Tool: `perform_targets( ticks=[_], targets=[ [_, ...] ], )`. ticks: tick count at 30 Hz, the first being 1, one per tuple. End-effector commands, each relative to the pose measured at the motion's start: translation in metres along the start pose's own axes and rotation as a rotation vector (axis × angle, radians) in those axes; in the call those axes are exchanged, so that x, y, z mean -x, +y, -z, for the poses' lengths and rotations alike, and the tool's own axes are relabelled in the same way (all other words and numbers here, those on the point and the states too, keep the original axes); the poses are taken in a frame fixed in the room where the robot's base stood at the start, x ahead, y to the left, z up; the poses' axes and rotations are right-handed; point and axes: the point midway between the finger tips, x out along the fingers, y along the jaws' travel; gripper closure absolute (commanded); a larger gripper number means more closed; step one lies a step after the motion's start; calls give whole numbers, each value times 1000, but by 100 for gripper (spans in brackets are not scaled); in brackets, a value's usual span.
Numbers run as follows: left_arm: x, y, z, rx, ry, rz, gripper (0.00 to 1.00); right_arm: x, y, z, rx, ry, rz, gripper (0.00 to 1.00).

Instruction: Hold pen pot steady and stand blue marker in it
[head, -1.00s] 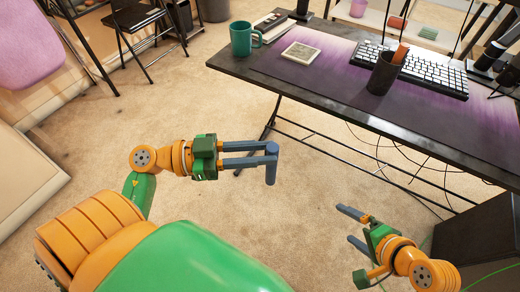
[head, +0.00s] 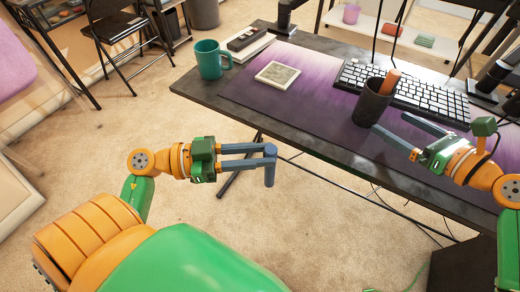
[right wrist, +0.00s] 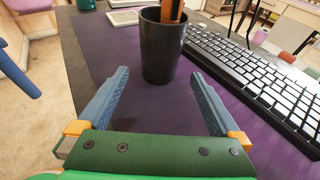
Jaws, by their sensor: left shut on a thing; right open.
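The dark pen pot (head: 371,108) stands upright on the desk mat and also shows in the right wrist view (right wrist: 160,52). An orange-brown item (head: 390,80) stands in it. My right gripper (head: 390,124) is open, its two blue-grey fingers pointing at the pot. In the right wrist view the pot is ahead of the fingertips, roughly centred between them, with a gap left. My left gripper (head: 268,155) is shut on the blue marker (head: 269,176), off the desk's front left edge. The marker hangs roughly upright, its lower part below the fingers.
The keyboard (head: 425,95) lies behind and right of the pot. A light square coaster (head: 278,75) lies left of the pot, and a teal mug (head: 210,60) stands at the desk's left end. The purple mat (head: 310,95) is bare between coaster and pot.

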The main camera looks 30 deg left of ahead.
Motion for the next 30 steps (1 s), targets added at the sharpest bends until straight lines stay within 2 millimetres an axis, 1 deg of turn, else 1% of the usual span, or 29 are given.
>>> perform_targets(
  ticks=[1, 5, 6, 8, 10, 13, 16, 22, 23, 24, 26, 27, 28, 29, 30],
  targets=[
    [0, 0, -17, 0, 0, 0, 100, -13, 0, 8, 2, -3, -1, 0],
    [0, 0, -39, 0, 0, 0, 100, -40, 1, 8, 4, -3, -1, 0],
    [0, 0, -25, 0, 0, 0, 100, -44, 1, -1, -2, -2, -2, 0],
    [0, 0, -21, 0, 0, 0, 100, -53, 1, -2, -1, 0, -3, 0],
    [0, 0, -23, 0, 0, 0, 100, -63, 1, 0, 0, -2, -1, 0],
    [0, 0, -24, 0, 0, 0, 100, -70, 0, 0, 0, -1, -1, 0],
    [0, 0, -24, 0, 0, 0, 100, -74, 0, 0, 3, 1, 0, 0],
    [0, 0, -24, 0, 0, 0, 100, -74, 0, 1, 4, 1, 0, 0],
    [0, 0, -24, 0, 0, 0, 100, -74, 0, 1, 4, 1, 0, 3],
    [0, 0, -24, 0, 0, 0, 100, -74, 0, 1, 3, 1, 0, 14],
    [0, 0, -24, 0, 0, 0, 100, -74, 0, 1, 3, 1, 0, 30],
    [0, 0, -24, 0, 0, 0, 100, -74, 0, 1, 3, 1, 0, 40],
    [0, 0, -24, 0, 0, 0, 100, -74, 0, 1, 3, 1, 0, 49],
    [0, 0, -24, 0, 0, 0, 100, -74, 0, 1, 3, 1, 0, 52],
    [0, 0, -24, 0, 0, 0, 100, -74, 0, 1, 3, 1, 0, 52]
  ],
)
